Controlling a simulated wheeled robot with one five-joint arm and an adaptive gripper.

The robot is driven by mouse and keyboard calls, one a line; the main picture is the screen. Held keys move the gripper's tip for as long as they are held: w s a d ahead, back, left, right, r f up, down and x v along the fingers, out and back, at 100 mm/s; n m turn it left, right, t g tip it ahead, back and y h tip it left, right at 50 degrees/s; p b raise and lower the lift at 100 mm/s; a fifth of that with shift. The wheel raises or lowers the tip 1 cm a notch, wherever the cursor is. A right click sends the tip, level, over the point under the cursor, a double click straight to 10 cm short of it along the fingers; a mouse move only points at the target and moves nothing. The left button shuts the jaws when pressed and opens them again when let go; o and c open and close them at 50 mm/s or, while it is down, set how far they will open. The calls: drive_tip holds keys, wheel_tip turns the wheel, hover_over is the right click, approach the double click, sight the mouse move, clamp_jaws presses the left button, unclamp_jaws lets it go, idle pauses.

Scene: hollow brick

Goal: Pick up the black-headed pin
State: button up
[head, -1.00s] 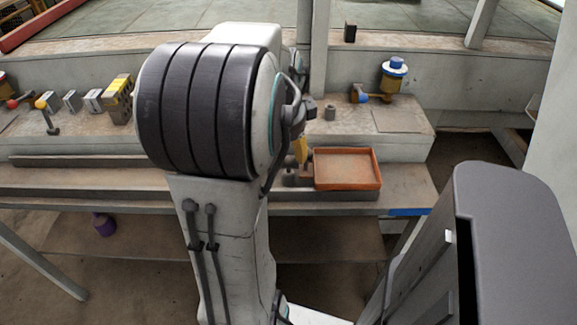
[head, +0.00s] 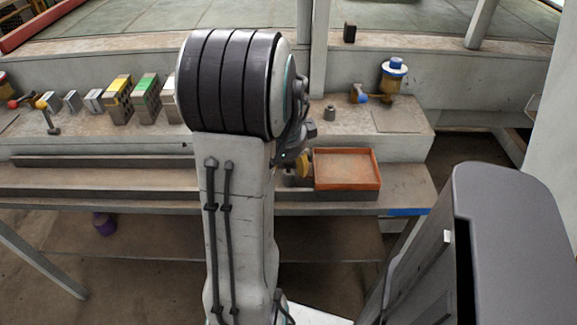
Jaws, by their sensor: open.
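I cannot make out a black-headed pin for certain. My arm covers the middle of the bench in the head view. My gripper (head: 302,166) is small and mostly hidden behind the arm, low over the bench at the left edge of the orange tray (head: 347,185). It is open, though its fingertips are hard to separate. Small dark items show just below it, too small to identify. At the far left are a red-headed piece (head: 12,104) and a yellow-headed piece (head: 42,104).
Several grey blocks stand along the back shelf, among them a yellow-topped block (head: 119,98) and a green-topped block (head: 147,96). A blue-capped yellow device (head: 393,78) stands at the back right. A post (head: 319,50) rises behind the arm. The orange tray looks empty.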

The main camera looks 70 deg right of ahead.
drive_tip(key=shift+c, duration=0.4)
clamp_jaws()
